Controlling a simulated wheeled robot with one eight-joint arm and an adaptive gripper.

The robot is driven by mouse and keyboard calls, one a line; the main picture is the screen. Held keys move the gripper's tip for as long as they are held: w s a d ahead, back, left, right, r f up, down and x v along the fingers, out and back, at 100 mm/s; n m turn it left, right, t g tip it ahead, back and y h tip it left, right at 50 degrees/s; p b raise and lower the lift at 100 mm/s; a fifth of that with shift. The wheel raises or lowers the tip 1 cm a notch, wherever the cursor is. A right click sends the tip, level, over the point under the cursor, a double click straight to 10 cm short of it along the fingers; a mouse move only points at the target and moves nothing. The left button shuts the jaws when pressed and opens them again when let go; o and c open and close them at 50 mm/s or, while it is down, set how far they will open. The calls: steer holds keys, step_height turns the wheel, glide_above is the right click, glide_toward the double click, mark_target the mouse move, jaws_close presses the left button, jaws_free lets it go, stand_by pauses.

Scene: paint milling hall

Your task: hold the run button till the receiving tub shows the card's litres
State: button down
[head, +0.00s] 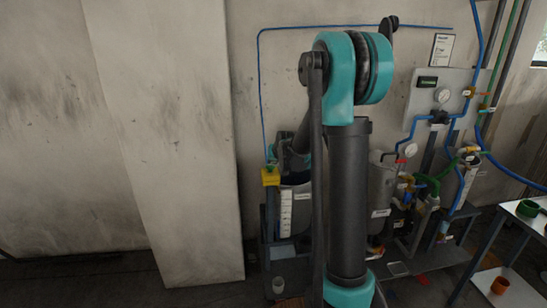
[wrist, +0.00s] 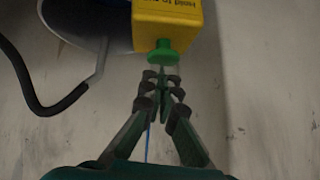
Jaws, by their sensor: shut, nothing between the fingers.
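The run button is a green mushroom knob (wrist: 163,52) on a yellow box (wrist: 168,22) in the wrist view. The yellow box also shows in the head view (head: 270,177), at the top of a post. My gripper (wrist: 163,82) is shut and empty, its tips close to the button's face; I cannot tell whether they touch it. A grey tub with a white level scale (head: 286,212) stands beside the yellow box, partly behind my arm; its reading is too small to make out. A white card (head: 442,50) hangs on the wall, its figures unreadable.
A panel with a dark display (head: 428,82) and a gauge, blue hoses and metal vessels (head: 381,190) stand right of my arm. A shelf table with a green bowl (head: 527,209) and an orange pot (head: 500,285) is at far right.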

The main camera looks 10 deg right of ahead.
steer(key=shift+f, duration=0.2)
steer(key=shift+f, duration=0.85)
stand_by(7.0)
